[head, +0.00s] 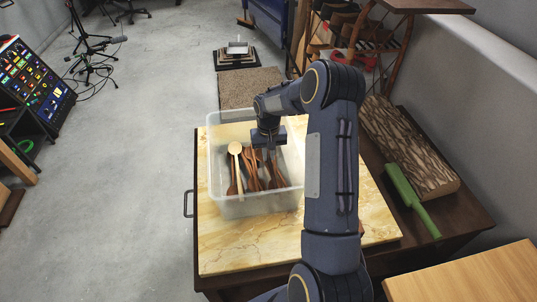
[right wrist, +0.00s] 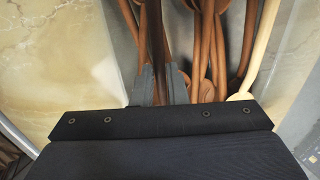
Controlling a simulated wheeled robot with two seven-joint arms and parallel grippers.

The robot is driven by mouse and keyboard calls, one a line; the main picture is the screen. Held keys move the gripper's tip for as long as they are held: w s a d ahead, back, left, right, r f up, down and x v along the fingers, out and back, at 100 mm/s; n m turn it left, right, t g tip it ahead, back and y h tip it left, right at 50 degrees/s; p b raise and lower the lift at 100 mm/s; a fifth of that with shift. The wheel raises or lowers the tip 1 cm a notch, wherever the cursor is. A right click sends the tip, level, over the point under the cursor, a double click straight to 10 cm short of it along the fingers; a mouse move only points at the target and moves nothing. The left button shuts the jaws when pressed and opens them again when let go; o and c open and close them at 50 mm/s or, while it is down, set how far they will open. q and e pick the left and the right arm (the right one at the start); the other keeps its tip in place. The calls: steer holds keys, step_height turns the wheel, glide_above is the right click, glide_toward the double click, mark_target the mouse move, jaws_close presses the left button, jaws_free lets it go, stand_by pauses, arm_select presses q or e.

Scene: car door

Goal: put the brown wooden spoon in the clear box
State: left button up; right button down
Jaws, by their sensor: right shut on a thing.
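The clear box (head: 222,207) stands on the marble-patterned table top and holds several brown wooden spoons (head: 252,178) and a pale spoon (head: 238,165). My right gripper (head: 270,152) points down inside the box's outline, over the spoons. In the right wrist view its two fingers (right wrist: 162,85) are closed on a brown wooden spoon (right wrist: 158,40) among the others. Whether that spoon touches the box floor or the other spoons, I cannot tell. My right arm hides the box's right side in the head view. My left gripper is not in view.
The marble-patterned top (head: 240,250) is bare in front of the box. A log slab (head: 410,150) and a green brush-like tool (head: 411,200) lie to the right. A wooden surface (head: 470,280) is at the lower right. Open floor (head: 120,180) lies to the left.

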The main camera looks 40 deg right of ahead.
steer(key=shift+f, duration=0.35)
steer(key=shift+f, duration=0.1)
steer(key=c, duration=1.4)
jaws_free()
steer(key=shift+c, duration=0.2)
